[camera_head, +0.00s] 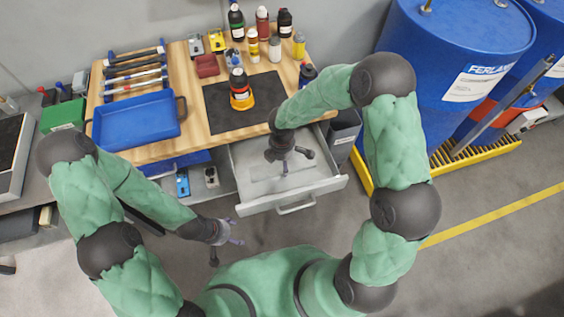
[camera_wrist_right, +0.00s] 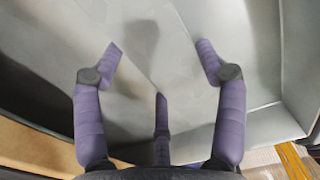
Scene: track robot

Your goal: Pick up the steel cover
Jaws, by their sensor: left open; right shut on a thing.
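The steel cover (camera_head: 268,187) is a flat, pale grey plate in the open grey drawer (camera_head: 331,184). My right gripper (camera_head: 287,160) reaches down into the drawer, shut on the cover. In the right wrist view its purple fingers (camera_wrist_right: 160,62) stand well apart against grey metal. The cover (camera_wrist_right: 135,88) is hard to tell from the drawer's grey floor there, and the exact contact is unclear. I cannot tell whether the cover is clear of the drawer floor. My left gripper (camera_head: 229,240) is open and empty, left of and in front of the drawer.
The wooden bench top (camera_head: 190,75) holds a blue tray (camera_head: 135,122), a black mat (camera_head: 215,108) and several bottles (camera_head: 262,22). Blue barrels (camera_head: 455,45) stand on a yellow pallet (camera_head: 470,160) at the right. The floor (camera_head: 480,265) at the front right is clear.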

